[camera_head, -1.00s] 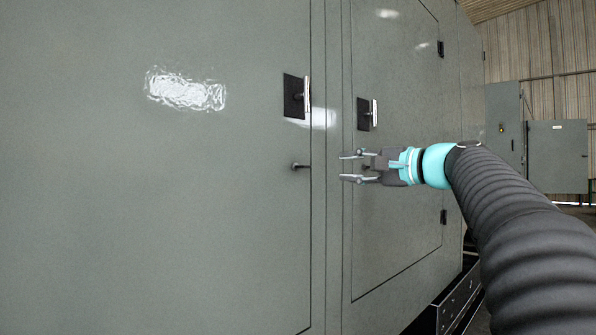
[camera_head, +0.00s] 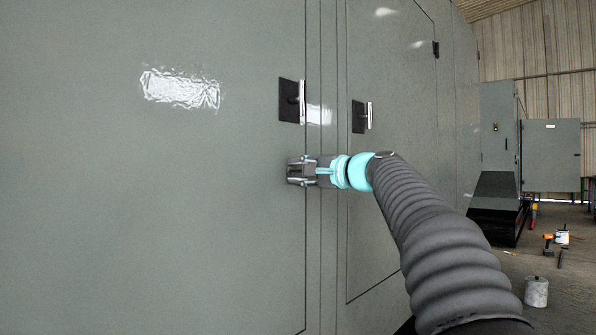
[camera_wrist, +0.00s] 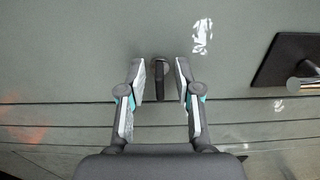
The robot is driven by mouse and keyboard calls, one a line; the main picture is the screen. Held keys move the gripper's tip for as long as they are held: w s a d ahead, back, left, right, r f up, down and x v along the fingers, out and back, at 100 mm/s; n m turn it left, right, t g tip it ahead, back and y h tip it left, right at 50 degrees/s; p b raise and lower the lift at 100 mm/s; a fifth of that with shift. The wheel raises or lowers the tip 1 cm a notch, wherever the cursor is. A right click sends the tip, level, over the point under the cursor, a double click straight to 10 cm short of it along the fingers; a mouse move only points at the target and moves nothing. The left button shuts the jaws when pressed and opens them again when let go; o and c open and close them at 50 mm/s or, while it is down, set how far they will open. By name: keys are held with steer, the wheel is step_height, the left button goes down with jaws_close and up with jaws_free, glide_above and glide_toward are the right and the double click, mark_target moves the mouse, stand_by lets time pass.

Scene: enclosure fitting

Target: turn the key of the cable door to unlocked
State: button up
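The key (camera_wrist: 160,82) is a small dark bar on a round base on the grey cabinet door (camera_head: 200,220). In the wrist view it stands between my two fingertips, with a gap on each side. My gripper (camera_wrist: 159,78) is open around it, with no contact visible. In the head view my gripper (camera_head: 296,171) is at the door's right edge, below the dark handle plate (camera_head: 290,100), and hides the key. The same plate shows at the right of the wrist view (camera_wrist: 285,60).
A second handle plate (camera_head: 359,117) is on the neighbouring door to the right. Further back stand an open grey cabinet (camera_head: 500,125), a white bucket (camera_head: 536,292) and an orange tool (camera_head: 548,240) on the floor. The door face around my gripper is flat and clear.

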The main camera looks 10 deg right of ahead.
jaws_close()
steer(key=shift+f+n, duration=0.1)
steer(key=shift+n, duration=0.2)
steer(key=n+b, duration=0.3)
steer(key=shift+f, duration=0.1)
steer(key=n+b, duration=0.2)
steer(key=n, duration=0.3)
steer(key=n+b, duration=0.2)
steer(key=n, duration=0.3)
steer(key=shift+r+n+b, duration=0.15)
steer(key=shift+n+b, duration=0.1)
steer(key=shift+n, duration=0.8)
steer(key=shift+r+n+b, duration=0.1)
steer(key=shift+n+b, duration=0.1)
steer(key=shift+n, duration=0.85)
